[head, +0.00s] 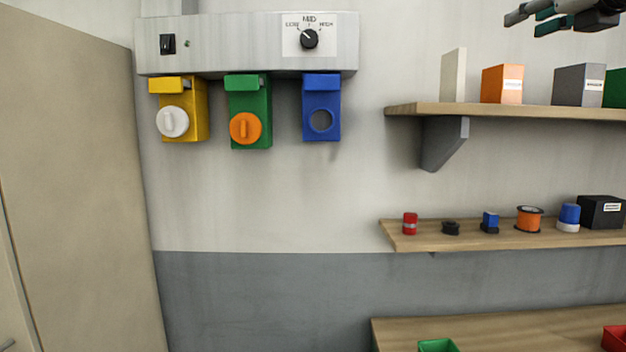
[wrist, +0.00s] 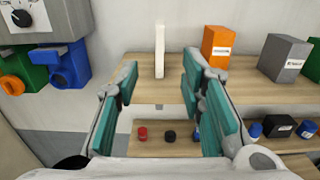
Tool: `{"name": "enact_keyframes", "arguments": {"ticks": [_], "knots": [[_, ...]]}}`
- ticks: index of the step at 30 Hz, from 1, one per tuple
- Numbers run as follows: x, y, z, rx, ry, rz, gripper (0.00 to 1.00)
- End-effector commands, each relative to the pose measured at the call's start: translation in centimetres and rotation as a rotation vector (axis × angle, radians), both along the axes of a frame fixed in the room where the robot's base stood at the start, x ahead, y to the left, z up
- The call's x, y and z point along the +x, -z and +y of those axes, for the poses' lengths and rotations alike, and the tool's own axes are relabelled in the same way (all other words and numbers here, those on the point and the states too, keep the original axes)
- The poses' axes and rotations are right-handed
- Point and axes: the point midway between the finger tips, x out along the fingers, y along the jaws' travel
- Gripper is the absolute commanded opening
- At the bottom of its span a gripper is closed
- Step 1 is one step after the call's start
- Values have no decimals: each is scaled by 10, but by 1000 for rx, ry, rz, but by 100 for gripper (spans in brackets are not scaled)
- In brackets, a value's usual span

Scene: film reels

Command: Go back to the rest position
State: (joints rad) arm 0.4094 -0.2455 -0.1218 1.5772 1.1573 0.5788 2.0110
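My gripper (wrist: 158,95) is open and empty in the wrist view, its two teal-padded fingers spread apart. Between and beyond them lie the upper shelf's wooden board and a white upright block (wrist: 160,51). In the head view only part of my gripper (head: 548,20) shows, at the top right corner, above the upper shelf and in front of the wall. It touches nothing that I can see.
The upper shelf (head: 420,109) holds white, orange (head: 502,84), grey (head: 578,85) and green boxes. The lower shelf (head: 420,241) holds several small items. A wall panel (head: 230,45) carries yellow (head: 199,108), green (head: 262,95) and blue (head: 321,92) holders. A table (head: 500,330) stands below.

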Motion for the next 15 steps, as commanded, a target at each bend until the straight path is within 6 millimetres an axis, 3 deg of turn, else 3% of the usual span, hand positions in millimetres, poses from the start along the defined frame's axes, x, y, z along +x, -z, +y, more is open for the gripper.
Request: {"name": "enact_keyframes", "arguments": {"ticks": [8, 15], "knots": [[-4, 33, 24, -200, -51, 74, 36], [-13, 79, 56, -481, -141, 163, 36]]}}
